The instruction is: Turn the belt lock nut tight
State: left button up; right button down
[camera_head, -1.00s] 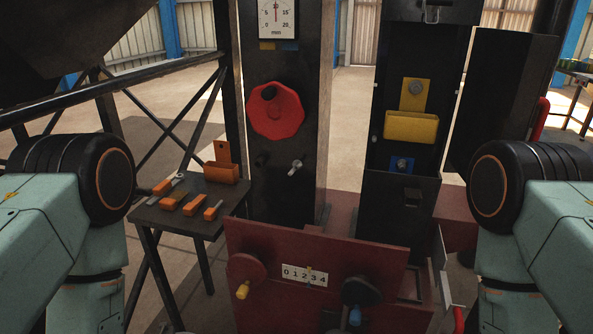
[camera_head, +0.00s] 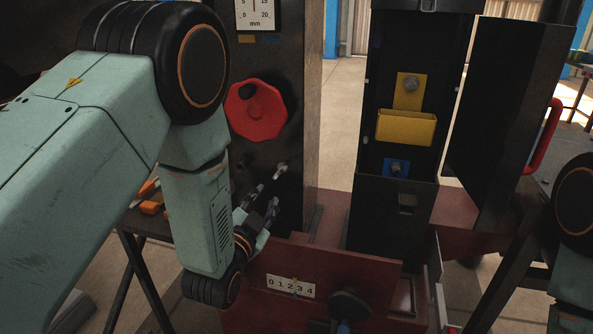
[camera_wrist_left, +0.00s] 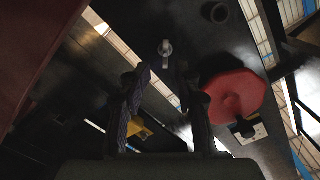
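A small silver piece with a short lever (camera_head: 281,170) sits on the dark column below the red handwheel (camera_head: 256,110); I take it for the belt lock nut, though no label shows. It also shows in the left wrist view (camera_wrist_left: 165,48), beyond the fingertips. My left gripper (camera_head: 266,197) is just below and left of it in the head view, apart from it. Its two fingers (camera_wrist_left: 167,85) are spread with nothing between them. My right gripper is out of view; only part of my right arm shows at the right edge.
A red cabinet with a number plate (camera_head: 291,286) and a black knob (camera_head: 350,304) stands below. A yellow bin (camera_head: 406,127) is in the open black housing, whose door (camera_head: 507,115) stands open at right. Orange items (camera_head: 151,207) lie on the table partly hidden behind my left arm.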

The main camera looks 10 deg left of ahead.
aim_at(279, 173)
pick_arm(q)
jog(key=shift+t, duration=0.3)
jog(key=w, duration=0.3)
jog(key=w+b, duration=0.1)
jog(key=w, duration=0.1)
jog(key=w+r, duration=0.1)
jog(key=w, duration=0.2)
jog(key=shift+w+d+b, duration=0.25)
jog(key=shift+w+b, duration=0.05)
jog(key=shift+w+r, duration=0.1)
jog(key=shift+w, duration=0.05)
jog(key=shift+d+r, duration=0.1)
jog(key=shift+r, duration=0.05)
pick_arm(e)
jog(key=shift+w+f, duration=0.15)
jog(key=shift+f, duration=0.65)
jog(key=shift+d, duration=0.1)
pick_arm(q)
jog(key=shift+w, duration=0.1)
jog(key=shift+c, duration=1.2)
grip_shut()
